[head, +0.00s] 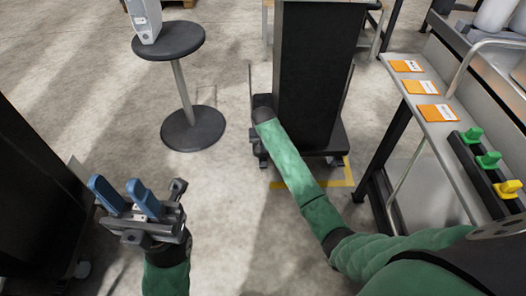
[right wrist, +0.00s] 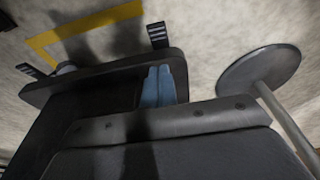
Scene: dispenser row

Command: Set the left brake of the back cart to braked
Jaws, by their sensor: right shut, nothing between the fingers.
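The tall black cart (head: 318,75) stands at the centre back on a dark base plate, with yellow tape on the floor by it. In the right wrist view, two dark striped pedals show at the base plate (right wrist: 100,78). One pedal (right wrist: 157,35) is on the side of the round stand; the other pedal (right wrist: 27,70) is at the far side. I cannot tell their settings. My right gripper (right wrist: 159,72) is shut and empty, its blue fingers over the base plate, just short of the nearer pedal. In the head view its fingers are hidden. My left gripper (head: 116,188) is open and empty, away from the cart.
A round stand (head: 193,127) with a grey device (head: 146,22) on top is left of the cart. A bench (head: 420,100) with orange cards and coloured knobs is on the right. Another black unit (head: 32,190) is at the left edge. Floor between is clear.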

